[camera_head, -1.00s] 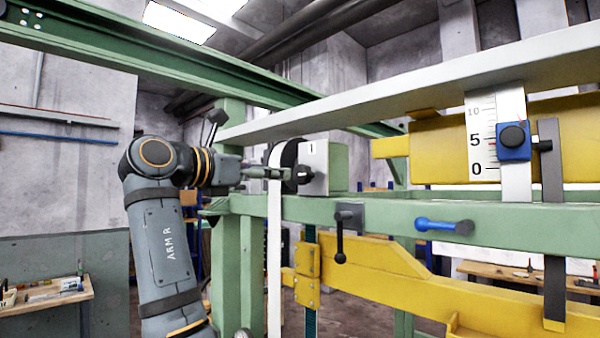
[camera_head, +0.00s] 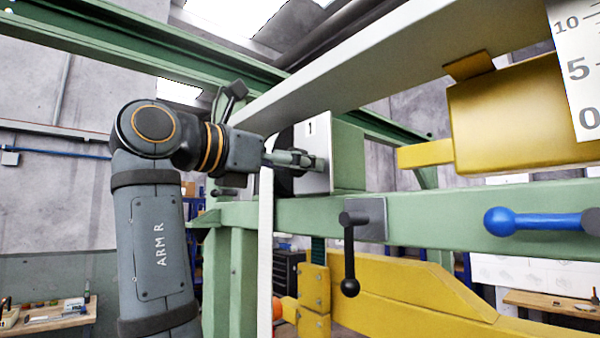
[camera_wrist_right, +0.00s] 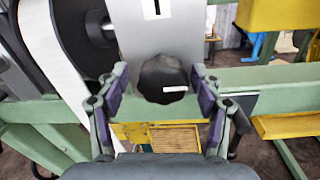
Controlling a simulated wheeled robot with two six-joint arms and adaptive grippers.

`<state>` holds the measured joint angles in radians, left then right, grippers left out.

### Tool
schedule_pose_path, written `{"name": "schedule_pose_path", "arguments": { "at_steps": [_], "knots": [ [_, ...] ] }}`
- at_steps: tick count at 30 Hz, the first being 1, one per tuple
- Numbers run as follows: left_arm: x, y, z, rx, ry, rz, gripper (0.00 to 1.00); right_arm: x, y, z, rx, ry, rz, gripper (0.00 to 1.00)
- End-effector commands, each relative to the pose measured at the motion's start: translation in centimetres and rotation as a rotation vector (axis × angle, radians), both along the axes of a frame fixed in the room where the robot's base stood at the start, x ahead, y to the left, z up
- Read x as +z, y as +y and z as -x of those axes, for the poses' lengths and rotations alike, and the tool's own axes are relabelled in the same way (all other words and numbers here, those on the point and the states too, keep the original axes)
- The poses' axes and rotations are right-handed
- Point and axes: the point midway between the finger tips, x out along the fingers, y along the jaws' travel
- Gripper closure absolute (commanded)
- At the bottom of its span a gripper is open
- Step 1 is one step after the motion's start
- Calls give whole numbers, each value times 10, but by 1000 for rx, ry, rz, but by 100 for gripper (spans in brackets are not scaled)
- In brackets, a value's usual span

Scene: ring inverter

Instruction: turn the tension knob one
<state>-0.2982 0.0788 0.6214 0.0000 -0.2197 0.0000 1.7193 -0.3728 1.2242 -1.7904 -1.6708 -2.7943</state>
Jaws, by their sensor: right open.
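The tension knob one is a black scalloped knob (camera_wrist_right: 163,80) with a white mark, on a grey plate (camera_wrist_right: 150,35) marked 1 in the right wrist view. My right gripper (camera_wrist_right: 160,98) is open, with one finger on each side of the knob; gaps show between the fingers and the knob. In the head view my right gripper (camera_head: 318,162) is in front of the plate (camera_head: 313,130), and the knob is hidden behind it. My left gripper is not in view.
A white strap (camera_head: 265,250) hangs left of the plate, by a dark roller (camera_wrist_right: 92,30). A green beam (camera_head: 440,212) runs below, with a black-handled lever (camera_head: 349,255) and a blue handle (camera_head: 540,222). A yellow block (camera_head: 520,115) is at right.

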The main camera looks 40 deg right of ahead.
Motion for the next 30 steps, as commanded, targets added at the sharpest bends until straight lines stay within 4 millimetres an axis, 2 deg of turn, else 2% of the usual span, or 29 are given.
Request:
{"name": "schedule_pose_path", "arguments": {
  "at_steps": [7,19,30],
  "knots": [
    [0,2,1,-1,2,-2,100,1,1,1,1,-1,0,33],
    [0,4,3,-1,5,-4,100,0,0,0,1,0,0,87],
    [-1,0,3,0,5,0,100,0,0,0,0,-74,-6,88]
  ]
}}
